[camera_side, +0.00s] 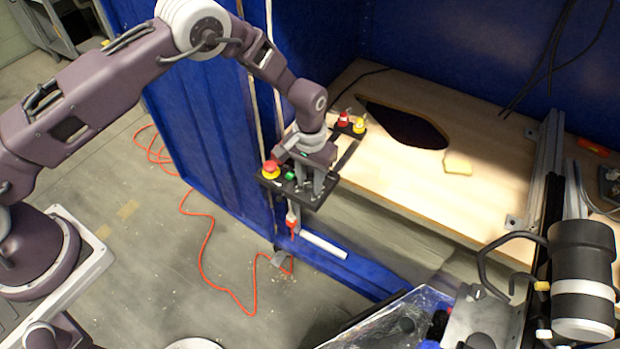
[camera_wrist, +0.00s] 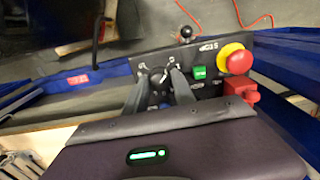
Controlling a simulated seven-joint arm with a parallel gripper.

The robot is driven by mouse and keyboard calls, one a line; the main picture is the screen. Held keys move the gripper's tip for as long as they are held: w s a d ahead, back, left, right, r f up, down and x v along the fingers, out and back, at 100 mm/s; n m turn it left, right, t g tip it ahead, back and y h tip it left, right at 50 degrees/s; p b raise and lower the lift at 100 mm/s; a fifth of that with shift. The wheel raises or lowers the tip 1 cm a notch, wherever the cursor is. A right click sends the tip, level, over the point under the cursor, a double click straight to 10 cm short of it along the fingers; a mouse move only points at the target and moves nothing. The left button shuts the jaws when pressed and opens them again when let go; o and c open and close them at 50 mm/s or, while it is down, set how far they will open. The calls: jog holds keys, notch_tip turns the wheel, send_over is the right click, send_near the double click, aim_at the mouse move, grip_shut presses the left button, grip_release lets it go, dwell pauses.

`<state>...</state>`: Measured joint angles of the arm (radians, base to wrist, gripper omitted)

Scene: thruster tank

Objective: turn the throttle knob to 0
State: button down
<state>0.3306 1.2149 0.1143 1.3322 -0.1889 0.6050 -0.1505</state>
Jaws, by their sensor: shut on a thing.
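The throttle knob (camera_wrist: 158,77) is a small dark knob on a black control panel (camera_wrist: 202,48); in the wrist view it shows between my two fingers. My gripper (camera_wrist: 158,80) is shut on the knob, with one grey finger on each side of it. In the side view my gripper (camera_side: 315,182) reaches down onto the same panel (camera_side: 268,184), and it hides the knob there. White markings stand around the knob, but they are too small to read surely.
A red mushroom button on a yellow base (camera_wrist: 236,59) and a green button (camera_wrist: 200,72) sit on the panel beside my fingers. A red plug (camera_wrist: 240,90) is near them. Blue tank walls (camera_side: 210,120) and a wooden board (camera_side: 470,120) surround the panel.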

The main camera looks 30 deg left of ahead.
aim_at(310, 182)
jog(key=c, duration=1)
grip_release()
jog(key=shift+c, duration=0.2)
notch_tip(310, 182, up, 7)
jog(key=shift+r, duration=0.1)
